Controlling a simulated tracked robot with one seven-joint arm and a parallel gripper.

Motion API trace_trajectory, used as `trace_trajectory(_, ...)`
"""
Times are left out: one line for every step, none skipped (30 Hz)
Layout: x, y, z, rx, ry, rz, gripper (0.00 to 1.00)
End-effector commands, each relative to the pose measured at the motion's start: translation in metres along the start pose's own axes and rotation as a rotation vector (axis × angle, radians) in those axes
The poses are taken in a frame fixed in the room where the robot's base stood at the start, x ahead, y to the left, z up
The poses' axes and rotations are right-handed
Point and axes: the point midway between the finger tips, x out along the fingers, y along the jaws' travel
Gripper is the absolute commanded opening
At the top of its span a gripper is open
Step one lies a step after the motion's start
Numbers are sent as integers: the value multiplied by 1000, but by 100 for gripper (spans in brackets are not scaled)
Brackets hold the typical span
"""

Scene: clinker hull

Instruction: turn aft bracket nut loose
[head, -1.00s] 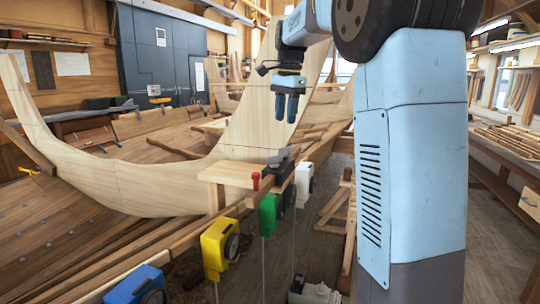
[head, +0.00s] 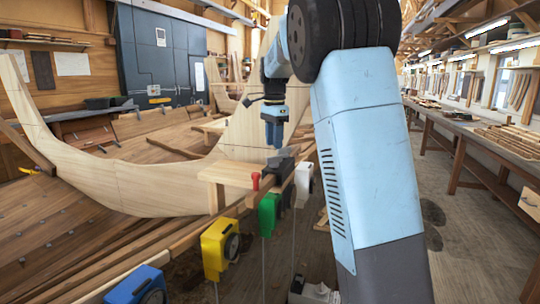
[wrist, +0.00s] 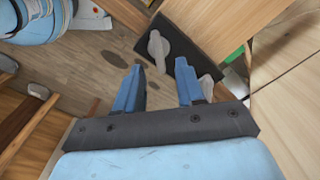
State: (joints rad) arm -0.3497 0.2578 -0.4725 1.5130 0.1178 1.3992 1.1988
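A dark bracket plate (head: 282,164) sits at the end of the wooden beam, with a grey nut on top that is small in the head view. In the wrist view the dark plate (wrist: 185,50) carries a grey wing-shaped nut (wrist: 158,50). A second grey piece (wrist: 208,88) shows partly behind the right finger. I cannot tell which one is the aft nut. My gripper (head: 274,134) hangs just above the bracket, fingers down. In the wrist view my gripper (wrist: 160,82) is open, with nothing between its blue fingers; the wing-shaped nut is ahead of them.
A red knob (head: 255,181) stands beside the bracket. White (head: 304,180), green (head: 268,215), yellow (head: 219,248) and blue (head: 137,285) boxes hang along the beam. The pale curved hull timber (head: 150,180) is to the left. The floor (head: 465,245) at right is clear before the workbench.

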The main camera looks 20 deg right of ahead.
Motion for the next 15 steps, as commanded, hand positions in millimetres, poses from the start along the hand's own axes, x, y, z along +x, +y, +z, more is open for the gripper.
trace_trajectory(9, 0, 1, -1, -1, 3, 38)
trace_trajectory(14, 0, 1, -1, -1, 2, 38)
trace_trajectory(20, 0, 1, -1, -1, 2, 38)
trace_trajectory(24, 0, 1, -1, -1, 2, 38)
trace_trajectory(29, 0, 0, -1, 0, 2, 38)
trace_trajectory(33, 0, 0, -1, 0, 2, 38)
trace_trajectory(36, 0, 0, -1, 0, 2, 38)
trace_trajectory(40, 0, 0, -1, 0, 1, 38)
trace_trajectory(43, 0, 0, -1, 0, 1, 38)
trace_trajectory(45, 0, 0, -1, -1, 1, 38)
trace_trajectory(47, 0, 0, -1, -1, 1, 38)
trace_trajectory(49, 0, 0, -1, -1, 1, 38)
trace_trajectory(50, 0, 0, -1, 0, 0, 38)
trace_trajectory(51, 0, 0, -1, 0, 0, 38)
trace_trajectory(51, 0, 0, -1, 0, 0, 38)
